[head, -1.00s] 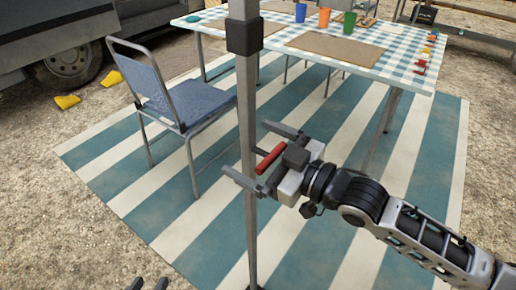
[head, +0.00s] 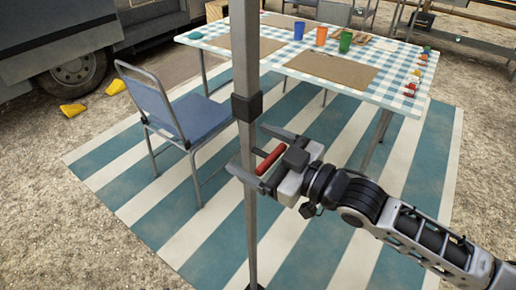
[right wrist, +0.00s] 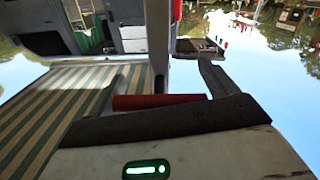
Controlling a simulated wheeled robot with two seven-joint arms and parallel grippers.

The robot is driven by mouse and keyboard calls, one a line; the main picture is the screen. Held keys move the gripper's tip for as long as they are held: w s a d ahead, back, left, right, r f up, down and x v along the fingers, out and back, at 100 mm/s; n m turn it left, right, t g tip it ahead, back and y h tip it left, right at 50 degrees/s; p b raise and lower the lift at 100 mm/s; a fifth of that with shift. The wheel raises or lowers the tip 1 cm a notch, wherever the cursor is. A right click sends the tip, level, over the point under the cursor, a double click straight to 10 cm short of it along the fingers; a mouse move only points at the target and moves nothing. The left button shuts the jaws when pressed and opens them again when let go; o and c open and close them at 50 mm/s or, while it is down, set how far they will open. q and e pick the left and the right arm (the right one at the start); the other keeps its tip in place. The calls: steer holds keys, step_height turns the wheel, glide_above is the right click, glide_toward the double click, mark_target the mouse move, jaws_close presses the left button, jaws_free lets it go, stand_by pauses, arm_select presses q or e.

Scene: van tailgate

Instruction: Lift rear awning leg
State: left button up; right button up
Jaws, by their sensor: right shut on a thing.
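The awning leg (head: 250,215) is a grey upright pole. A black collar (head: 247,107) sits round it above my right gripper. My right gripper (head: 250,148) is at the pole, a little below the collar, with one finger on each side of a red handle (head: 270,160). It is shut on this handle. In the right wrist view the red handle (right wrist: 155,101) lies across between the fingers, and the pole (right wrist: 157,45) rises behind it. The handle's joint to the pole is largely hidden. The pole's foot is at the lower frame edge, so ground contact is unclear. My left gripper is out of view.
A blue folding chair (head: 205,118) stands left of the pole on the striped mat (head: 310,225). Behind is a table with a checked cloth (head: 395,62), placemats and coloured cups (head: 322,37). Yellow chocks (head: 72,110) lie by the van wheel (head: 75,75).

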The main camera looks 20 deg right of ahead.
steer(key=shift+r+p, duration=0.45)
steer(key=shift+r, duration=0.75)
steer(key=o, duration=1.2)
steer(key=shift+r, duration=0.1)
steer(key=shift+o, duration=0.2)
steer(key=shift+f, duration=0.2)
steer(key=shift+s+d+f, duration=0.1)
steer(key=shift+s+d, duration=0.15)
steer(key=v, duration=1.5)
steer(key=shift+s, duration=0.1)
